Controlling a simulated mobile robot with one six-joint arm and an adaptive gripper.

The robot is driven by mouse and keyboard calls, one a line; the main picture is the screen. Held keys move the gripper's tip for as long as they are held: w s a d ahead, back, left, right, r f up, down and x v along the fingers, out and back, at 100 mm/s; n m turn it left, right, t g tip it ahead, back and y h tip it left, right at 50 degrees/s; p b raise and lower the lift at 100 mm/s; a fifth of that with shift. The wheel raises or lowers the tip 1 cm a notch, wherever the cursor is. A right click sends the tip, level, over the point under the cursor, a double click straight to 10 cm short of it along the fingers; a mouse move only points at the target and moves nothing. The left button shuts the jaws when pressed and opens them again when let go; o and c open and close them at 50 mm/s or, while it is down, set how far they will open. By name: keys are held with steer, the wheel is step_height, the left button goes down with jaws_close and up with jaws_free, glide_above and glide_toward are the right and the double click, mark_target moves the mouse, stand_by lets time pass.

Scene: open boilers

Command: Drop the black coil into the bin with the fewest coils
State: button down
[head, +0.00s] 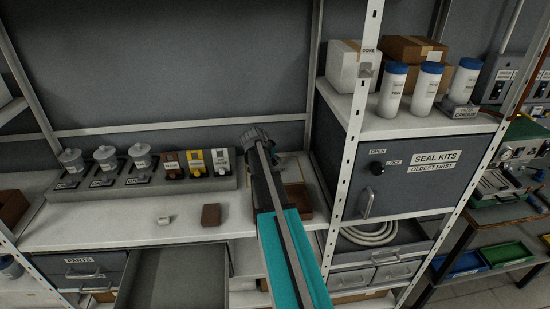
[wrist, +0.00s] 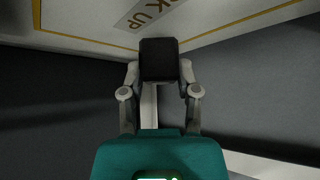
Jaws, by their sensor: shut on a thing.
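My gripper (wrist: 159,78) is shut on a dark, blocky thing (wrist: 158,58), which I take to be the black coil. It sits between the two fingertips in the wrist view. In the head view my gripper (head: 258,142) is raised over the back of the white shelf, and my arm hides much of what it holds. At the lower right, a blue bin (head: 466,266) and a green bin (head: 508,254) stand on a lower rack. Another blue bin is cut off at the right edge. Their contents are too small to tell.
A brown tray (head: 300,199) lies on the shelf right of my arm. A brown block (head: 211,214) and a grey rack of canisters (head: 140,178) stand left. The SEAL KITS cabinet (head: 415,172) and a white post (head: 353,150) stand between my arm and the bins.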

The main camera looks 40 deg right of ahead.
steer(key=s+a+r+p, duration=0.8)
steer(key=s+a+r, duration=0.1)
steer(key=s, duration=0.1)
steer(key=shift+s+r+p, duration=0.2)
steer(key=shift+r+p, duration=0.05)
steer(key=shift+p, duration=0.05)
steer(key=shift+f, duration=0.1)
stand_by(0.5)
